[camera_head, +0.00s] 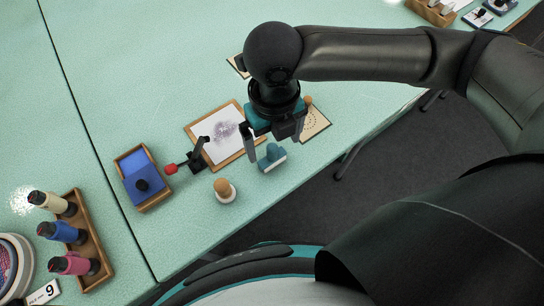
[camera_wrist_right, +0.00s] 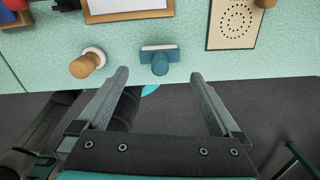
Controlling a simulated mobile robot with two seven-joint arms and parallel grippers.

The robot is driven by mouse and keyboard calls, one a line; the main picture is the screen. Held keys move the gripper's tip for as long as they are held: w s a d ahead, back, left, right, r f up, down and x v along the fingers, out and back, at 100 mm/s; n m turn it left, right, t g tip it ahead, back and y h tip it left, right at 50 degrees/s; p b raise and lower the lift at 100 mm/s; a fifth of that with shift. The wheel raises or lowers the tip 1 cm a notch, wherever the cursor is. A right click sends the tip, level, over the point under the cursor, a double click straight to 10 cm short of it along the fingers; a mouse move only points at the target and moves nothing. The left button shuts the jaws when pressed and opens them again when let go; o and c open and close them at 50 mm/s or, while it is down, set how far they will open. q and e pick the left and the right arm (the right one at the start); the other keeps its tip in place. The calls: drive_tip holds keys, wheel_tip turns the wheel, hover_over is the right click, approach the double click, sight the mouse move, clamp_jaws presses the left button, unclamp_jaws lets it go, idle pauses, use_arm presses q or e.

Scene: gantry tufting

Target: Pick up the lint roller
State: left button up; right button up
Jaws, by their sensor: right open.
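I cannot make out a lint roller for certain. A small black tool with a red end (camera_head: 189,158) lies by the lower left edge of a wooden-framed sheet in the head view; I cannot tell if it is a roller. My right gripper (camera_head: 274,149) is open and points down by the table's near edge. In the right wrist view its spread fingers (camera_wrist_right: 159,75) have nothing between them. A teal block with a knob (camera_head: 273,158) stands just beyond the fingertips, and also shows in the wrist view (camera_wrist_right: 160,61). My left gripper is out of view.
A knobbed wooden piece (camera_head: 224,190) stands left of the teal block. Further left are a blue pad in a wooden tray (camera_head: 147,203) and a bottle rack (camera_head: 96,249). A dotted card (camera_head: 316,122) lies right of the gripper. The table drops off at its near edge.

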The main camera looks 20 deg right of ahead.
sight(272, 155)
drive_tip(key=shift+f, duration=0.95)
drive_tip(key=shift+w+f+b, duration=0.1)
drive_tip(key=shift+f+b, duration=0.25)
drive_tip(key=f+b, duration=0.1)
drive_tip(key=f, duration=0.3)
drive_tip(key=shift+w+a+f+b, duration=0.1)
drive_tip(key=shift+w+b, duration=0.1)
drive_tip(key=shift+b, duration=0.15)
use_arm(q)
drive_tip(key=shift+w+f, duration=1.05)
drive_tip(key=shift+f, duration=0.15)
use_arm(e)
drive_tip(key=shift+c, duration=0.4)
drive_tip(key=c, duration=0.3)
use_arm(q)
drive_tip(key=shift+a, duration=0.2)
use_arm(e)
drive_tip(key=c, duration=0.8)
